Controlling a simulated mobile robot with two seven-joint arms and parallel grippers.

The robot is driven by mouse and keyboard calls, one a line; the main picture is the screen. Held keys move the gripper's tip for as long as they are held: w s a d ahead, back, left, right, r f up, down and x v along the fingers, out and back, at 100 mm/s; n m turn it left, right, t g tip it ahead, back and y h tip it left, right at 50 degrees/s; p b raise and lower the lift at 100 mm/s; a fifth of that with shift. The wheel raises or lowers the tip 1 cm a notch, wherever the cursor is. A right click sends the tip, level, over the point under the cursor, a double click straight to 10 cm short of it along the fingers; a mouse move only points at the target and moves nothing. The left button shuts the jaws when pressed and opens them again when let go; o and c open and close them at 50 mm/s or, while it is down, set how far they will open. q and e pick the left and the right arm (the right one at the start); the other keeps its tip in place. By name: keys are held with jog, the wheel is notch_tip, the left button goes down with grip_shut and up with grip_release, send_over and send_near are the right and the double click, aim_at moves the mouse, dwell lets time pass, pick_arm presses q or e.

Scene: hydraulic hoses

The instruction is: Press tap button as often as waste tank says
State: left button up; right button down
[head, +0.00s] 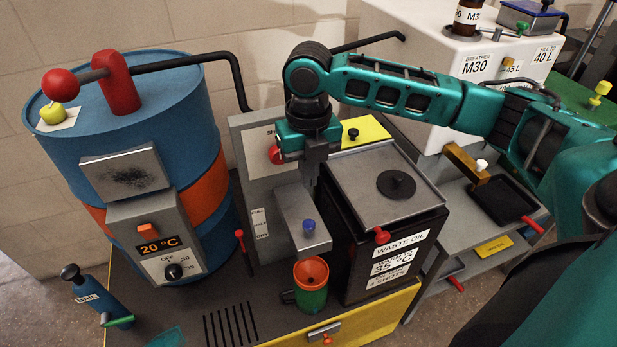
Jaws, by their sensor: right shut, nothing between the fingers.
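The tap is a grey block on a panel, with a blue button (309,225) on its top. The waste tank (335,235) is a black box with a grey lid, right of the tap. Its labels (391,262) read WASTE OIL, 35 °C and a line ending in SHOTS; I cannot read that line's number for sure. A green mug with an orange funnel (311,274) stands under the tap. My right gripper (311,180) points down, shut and empty, above and behind the button and apart from it. My left gripper is not in view.
A blue drum (165,110) with an orange band and a heater box reading 20 °C (157,246) stands left. A blue BAIL cylinder (98,300) is front left. A white M30 tank (430,60) stands back right. The bench front has a slotted grate (231,326).

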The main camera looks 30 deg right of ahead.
notch_tip(320, 180, down, 12)
jog(key=shift+r+b, duration=0.25)
jog(key=shift+b, duration=0.3)
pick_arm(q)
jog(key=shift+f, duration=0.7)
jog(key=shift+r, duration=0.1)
pick_arm(e)
jog(key=shift+f+p, duration=0.55)
jog(key=shift+f, duration=0.15)
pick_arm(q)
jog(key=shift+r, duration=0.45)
pick_arm(e)
jog(key=shift+s+f, duration=0.1)
jog(key=shift+f, duration=0.15)
notch_tip(320, 180, up, 3)
jog(key=shift+a+f+p, duration=0.15)
jog(key=shift+f+p, duration=0.05)
jog(key=shift+p, duration=0.5)
jog(key=r, duration=0.5)
jog(key=shift+d+r, duration=0.15)
jog(key=shift+d, duration=0.15)
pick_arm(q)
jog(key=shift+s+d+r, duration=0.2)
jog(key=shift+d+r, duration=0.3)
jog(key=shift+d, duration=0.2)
pick_arm(e)
notch_tip(320, 180, up, 7)
send_over(309, 224)
jog(key=shift+f, duration=0.2)
